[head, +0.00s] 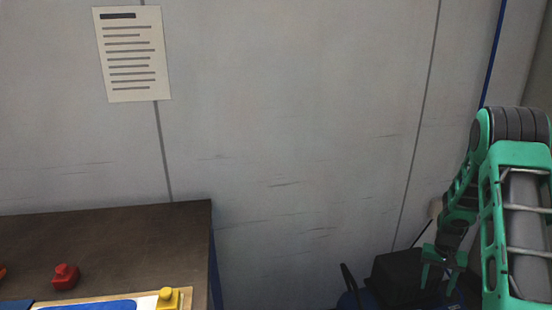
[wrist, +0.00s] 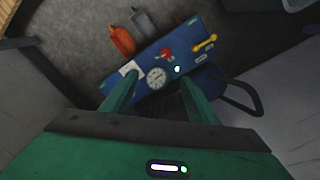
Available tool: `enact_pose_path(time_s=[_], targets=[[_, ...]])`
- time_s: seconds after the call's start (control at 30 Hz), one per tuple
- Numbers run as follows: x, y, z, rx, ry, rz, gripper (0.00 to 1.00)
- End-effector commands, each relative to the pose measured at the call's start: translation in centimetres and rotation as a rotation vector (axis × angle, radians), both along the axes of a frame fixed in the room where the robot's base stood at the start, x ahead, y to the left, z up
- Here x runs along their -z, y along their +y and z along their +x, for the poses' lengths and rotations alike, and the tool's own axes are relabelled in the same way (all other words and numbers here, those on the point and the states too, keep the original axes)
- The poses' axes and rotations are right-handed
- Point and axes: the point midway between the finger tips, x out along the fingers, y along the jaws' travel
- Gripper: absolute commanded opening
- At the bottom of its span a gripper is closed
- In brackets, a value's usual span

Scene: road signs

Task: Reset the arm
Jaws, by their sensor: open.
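My gripper (head: 441,284) hangs at the lower right of the head view, at the end of my green arm. Its two green fingers are apart, with nothing between them. In the wrist view, my gripper (wrist: 158,82) points at a blue unit (wrist: 205,58) with a round white gauge (wrist: 156,78), a red part and a yellow handle. The fingertips overlap this unit in the picture; I cannot tell how far off it is.
A dark brown table (head: 120,235) stands at the lower left, holding a red knobbed piece (head: 66,276), a yellow knobbed piece (head: 168,298) and a partly cut-off board. A dark box (head: 398,277) is near my gripper. The grey wall bears a paper notice (head: 132,53).

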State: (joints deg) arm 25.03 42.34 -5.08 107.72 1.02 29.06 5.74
Motion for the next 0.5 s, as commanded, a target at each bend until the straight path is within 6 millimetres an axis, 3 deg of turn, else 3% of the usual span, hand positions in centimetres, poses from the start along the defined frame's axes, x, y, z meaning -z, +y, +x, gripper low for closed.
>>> enact_pose_path(time_s=[0.03,0.2,0.5], targets=[[-2.3,0.5,-0.5,-0.005,-0.004,-0.006,0.54],[-8.5,2.1,-3.1,-0.01,0.001,-0.016,0.54],[-17.6,5.7,-9.2,-0.016,0.003,-0.02,0.54]])
